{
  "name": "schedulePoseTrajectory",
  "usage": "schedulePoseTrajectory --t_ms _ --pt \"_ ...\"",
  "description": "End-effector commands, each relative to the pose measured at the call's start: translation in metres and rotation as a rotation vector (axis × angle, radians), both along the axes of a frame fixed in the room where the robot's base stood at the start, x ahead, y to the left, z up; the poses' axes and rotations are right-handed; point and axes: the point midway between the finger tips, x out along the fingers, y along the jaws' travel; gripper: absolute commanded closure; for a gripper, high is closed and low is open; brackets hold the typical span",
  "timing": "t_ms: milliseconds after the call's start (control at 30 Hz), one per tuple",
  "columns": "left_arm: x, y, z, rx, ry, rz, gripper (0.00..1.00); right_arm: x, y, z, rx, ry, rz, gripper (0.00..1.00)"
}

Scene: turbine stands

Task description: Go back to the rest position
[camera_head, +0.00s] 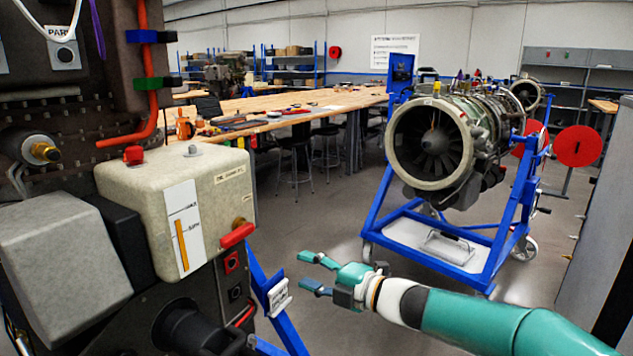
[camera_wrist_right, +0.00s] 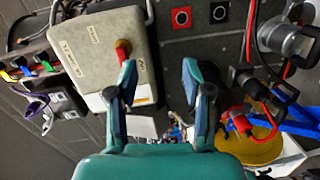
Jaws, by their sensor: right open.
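My right gripper (camera_head: 317,274) reaches in from the right in the head view, over the floor beside the turbine stand on the left. Its two fingers are apart with nothing between them. In the right wrist view the open fingers (camera_wrist_right: 158,85) point toward the beige box (camera_wrist_right: 100,40) and the dark panel. In the head view the beige box (camera_head: 140,190) has a level gauge and a red-tipped handle (camera_head: 237,235). The gripper is to the right of this handle and apart from it. My left gripper is not in view.
A turbine (camera_head: 432,140) on a blue wheeled stand (camera_head: 375,210) is behind my right arm. A long wooden table (camera_head: 290,102) with stools stands at the back. A grey cabinet (camera_head: 605,240) edges the right side. Open floor lies between the stands.

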Motion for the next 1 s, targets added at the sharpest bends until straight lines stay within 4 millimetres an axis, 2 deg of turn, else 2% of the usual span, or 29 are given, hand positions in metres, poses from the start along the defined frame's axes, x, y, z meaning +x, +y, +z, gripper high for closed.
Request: schedulePoseTrajectory --t_ms 33,133,200,267,300,367,400,467,500,633,700,800,900,1000 --pt "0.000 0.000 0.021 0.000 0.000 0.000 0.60 0.003 -0.015 -0.026 0.017 0.112 -0.038 0.50" --pt "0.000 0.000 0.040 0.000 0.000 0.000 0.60 -0.002 -0.045 -0.095 0.096 0.379 -0.156 0.50" --pt "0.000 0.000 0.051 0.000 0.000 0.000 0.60 -0.016 -0.066 -0.144 0.168 0.589 -0.263 0.50" --pt "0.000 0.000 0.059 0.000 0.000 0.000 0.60 -0.035 -0.082 -0.184 0.230 0.771 -0.364 0.50" --pt "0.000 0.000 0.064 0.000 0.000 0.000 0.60 -0.050 -0.092 -0.209 0.272 0.891 -0.436 0.50" --pt "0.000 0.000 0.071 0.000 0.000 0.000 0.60 -0.078 -0.105 -0.244 0.333 1.072 -0.552 0.50" --pt "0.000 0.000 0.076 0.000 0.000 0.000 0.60 -0.100 -0.113 -0.265 0.372 1.189 -0.632 0.50" --pt "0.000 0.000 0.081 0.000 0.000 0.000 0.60 -0.135 -0.123 -0.293 0.429 1.361 -0.759 0.50" --pt "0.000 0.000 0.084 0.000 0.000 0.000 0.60 -0.161 -0.129 -0.309 0.463 1.471 -0.848 0.50" --pt "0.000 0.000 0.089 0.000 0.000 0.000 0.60 -0.245 -0.141 -0.346 0.557 1.782 -1.144 0.50" --pt "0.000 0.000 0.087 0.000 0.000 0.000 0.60 -0.284 -0.143 -0.357 0.595 1.909 -1.296 0.50" --pt "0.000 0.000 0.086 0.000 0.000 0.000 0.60 -0.327 -0.148 -0.362 0.653 2.035 -1.501 0.50" --pt "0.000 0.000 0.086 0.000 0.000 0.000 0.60 -0.345 -0.153 -0.363 0.728 2.093 -1.654 0.50" --pt "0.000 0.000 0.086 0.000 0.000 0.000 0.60 -0.346 -0.153 -0.364 0.767 2.112 -1.701 0.50"
